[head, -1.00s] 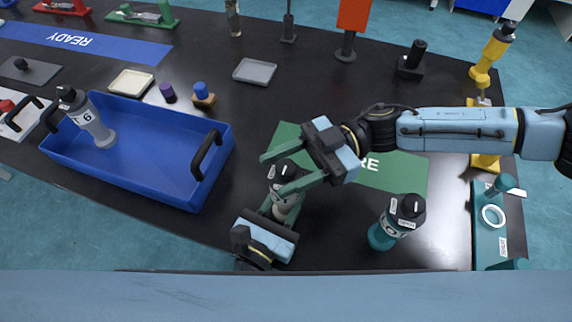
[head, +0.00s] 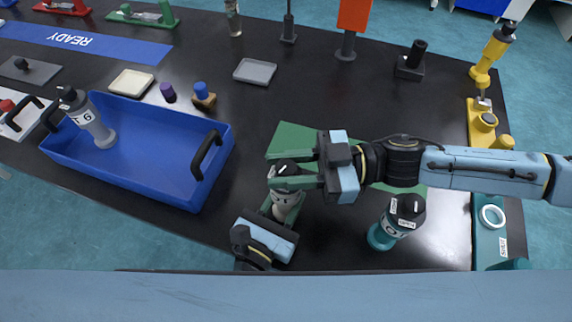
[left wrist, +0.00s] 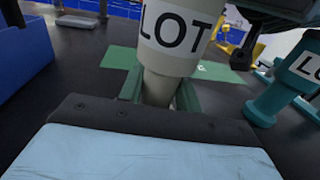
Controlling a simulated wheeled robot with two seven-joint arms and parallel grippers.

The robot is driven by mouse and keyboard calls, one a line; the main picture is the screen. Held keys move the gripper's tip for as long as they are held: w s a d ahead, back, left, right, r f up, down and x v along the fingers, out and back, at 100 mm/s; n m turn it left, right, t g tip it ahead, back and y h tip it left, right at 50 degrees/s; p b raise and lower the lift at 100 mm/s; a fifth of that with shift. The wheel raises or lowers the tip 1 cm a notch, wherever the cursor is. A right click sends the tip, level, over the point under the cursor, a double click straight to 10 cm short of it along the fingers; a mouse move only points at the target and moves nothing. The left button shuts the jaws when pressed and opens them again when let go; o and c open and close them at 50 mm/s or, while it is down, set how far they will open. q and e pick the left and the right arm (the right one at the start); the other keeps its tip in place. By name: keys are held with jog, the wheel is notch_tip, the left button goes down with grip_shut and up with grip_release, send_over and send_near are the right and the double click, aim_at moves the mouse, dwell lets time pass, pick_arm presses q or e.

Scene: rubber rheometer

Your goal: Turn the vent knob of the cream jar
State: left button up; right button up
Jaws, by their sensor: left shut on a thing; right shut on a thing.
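The cream jar (head: 287,205) stands upright on the dark table near the front edge, with a black top (head: 286,167) bearing the vent knob. In the left wrist view its white LOT label (left wrist: 178,35) fills the upper middle. My left gripper (head: 281,209) is shut around the jar's lower body from the front. My right gripper (head: 287,175) comes in from the right, its green fingers shut on the black top. The fingers partly hide the knob, so its exact turn cannot be told.
A teal jar (head: 385,236) with a black top stands to the right, below my right forearm. A blue tray (head: 170,186) holding a grey jar (head: 92,122) is at left. A green mat (head: 290,139) lies behind. The table's middle back is mostly clear.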

aim_at(286, 166)
dwell(0.3)
jog(key=o, duration=1)
jog(key=shift+c, duration=0.2)
notch_tip(286, 166, up, 10)
jog(key=shift+r, duration=0.1)
